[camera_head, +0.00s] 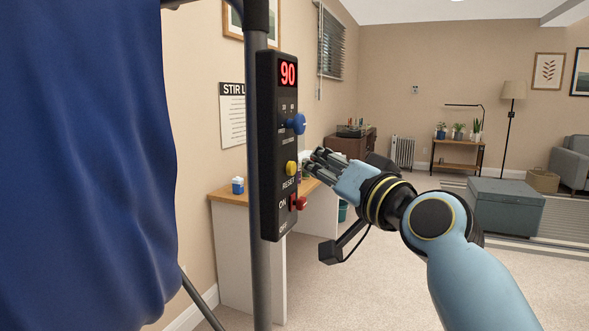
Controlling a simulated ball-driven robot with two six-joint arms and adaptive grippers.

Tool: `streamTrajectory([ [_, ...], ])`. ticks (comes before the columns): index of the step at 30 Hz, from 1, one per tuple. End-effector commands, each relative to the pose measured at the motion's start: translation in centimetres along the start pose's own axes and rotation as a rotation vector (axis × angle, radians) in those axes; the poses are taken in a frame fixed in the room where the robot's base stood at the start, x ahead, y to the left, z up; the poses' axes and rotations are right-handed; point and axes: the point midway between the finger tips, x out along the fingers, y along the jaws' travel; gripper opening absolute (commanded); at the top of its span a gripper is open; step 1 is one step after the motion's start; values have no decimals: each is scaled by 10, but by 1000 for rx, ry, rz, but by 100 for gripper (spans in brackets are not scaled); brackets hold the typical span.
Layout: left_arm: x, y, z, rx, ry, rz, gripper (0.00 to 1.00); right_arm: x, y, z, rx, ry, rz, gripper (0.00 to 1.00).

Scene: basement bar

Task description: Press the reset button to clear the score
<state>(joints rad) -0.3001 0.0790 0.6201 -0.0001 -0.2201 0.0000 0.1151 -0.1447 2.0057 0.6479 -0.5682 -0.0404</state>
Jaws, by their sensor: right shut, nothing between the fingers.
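A black control box (268,150) is fixed upright on a grey pole, left of the middle of the head view. Its red display (288,74) reads 90. A blue knob (297,123) sits below the display. The yellow button (291,168) is lower, with the word RESET under it. A red switch (298,202) sits beside the word ON near the bottom. My right gripper (312,160) is shut and empty, its fingertips pointing left just right of the yellow button. I cannot tell whether they touch it. My left gripper is not in view.
A blue cloth (85,150) fills the left side. The grey pole (258,200) stands beside the box. A wood-topped desk (232,196) with a small blue-and-white container (238,185) is behind. A grey-blue ottoman (506,207) stands far right on a rug. Carpet between is clear.

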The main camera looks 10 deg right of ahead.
Motion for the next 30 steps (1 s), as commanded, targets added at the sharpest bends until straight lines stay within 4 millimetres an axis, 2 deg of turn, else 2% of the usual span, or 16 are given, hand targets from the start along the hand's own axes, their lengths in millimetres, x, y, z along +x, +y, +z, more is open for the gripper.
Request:
streamTrajectory([
  [22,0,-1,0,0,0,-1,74,0,0,0,0,0,0,0],
  [30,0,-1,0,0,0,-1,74,6,-4,3,1,0,0,0],
])
